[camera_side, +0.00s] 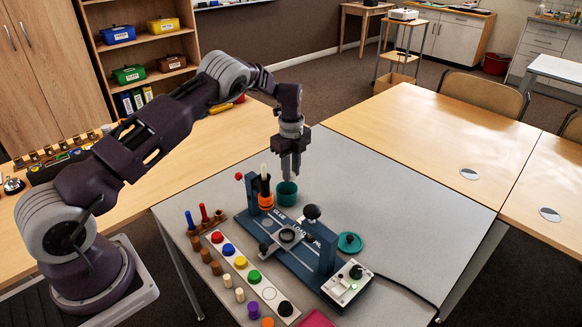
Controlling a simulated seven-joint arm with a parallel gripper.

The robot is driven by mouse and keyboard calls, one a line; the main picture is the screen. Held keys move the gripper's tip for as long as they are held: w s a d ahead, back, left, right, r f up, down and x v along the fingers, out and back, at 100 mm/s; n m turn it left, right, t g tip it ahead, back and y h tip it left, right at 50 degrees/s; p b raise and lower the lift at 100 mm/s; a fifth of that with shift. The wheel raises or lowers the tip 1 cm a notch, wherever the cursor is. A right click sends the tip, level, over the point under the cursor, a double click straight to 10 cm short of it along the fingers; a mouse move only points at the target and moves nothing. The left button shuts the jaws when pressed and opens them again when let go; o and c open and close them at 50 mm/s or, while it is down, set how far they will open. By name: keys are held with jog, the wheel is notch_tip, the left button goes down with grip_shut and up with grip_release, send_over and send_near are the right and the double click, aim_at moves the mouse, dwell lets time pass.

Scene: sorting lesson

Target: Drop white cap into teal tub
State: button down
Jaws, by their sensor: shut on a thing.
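The teal tub (287,198) is an open round cup standing at the back of the blue fixture, on the grey table. My gripper (291,174) points straight down just over the tub's mouth, its fingertips close to the rim. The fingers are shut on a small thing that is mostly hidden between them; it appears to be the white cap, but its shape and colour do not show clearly. Whether the fingertips are above the rim or slightly behind it is hard to tell.
The blue fixture (327,262) carries a black knob. A teal round piece (350,243) lies to its right. A strip of coloured discs (227,249) lies in front. The table's right side is clear.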

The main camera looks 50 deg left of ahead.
jog(key=c, duration=1.1)
grip_release()
jog(key=shift+c, duration=0.2)
notch_tip(320, 180, up, 7)
jog(key=shift+r, duration=0.1)
jog(key=s+d+r+n+t, duration=0.1)
jog(key=s+d+r+n, duration=0.2)
jog(key=s+r, duration=0.35)
jog(key=s+d+r+n+t, duration=0.1)
jog(key=s+d+r+n, duration=0.2)
jog(key=r, duration=0.6)
jog(key=s+d+r+n+t, duration=0.1)
jog(key=s+d+r+n, duration=0.2)
jog(key=s+r, duration=0.3)
jog(key=s+d+n+t, duration=0.1)
jog(key=s+d+n, duration=0.2)
jog(key=s, duration=0.8)
jog(key=s+d+n+t, duration=0.1)
jog(key=s+d+n, duration=0.2)
jog(key=s, duration=0.9)
jog(key=n, duration=0.3)
jog(key=shift+s+r+t, duration=0.2)
jog(key=shift+r+t, duration=0.05)
jog(key=shift+t, duration=0.05)
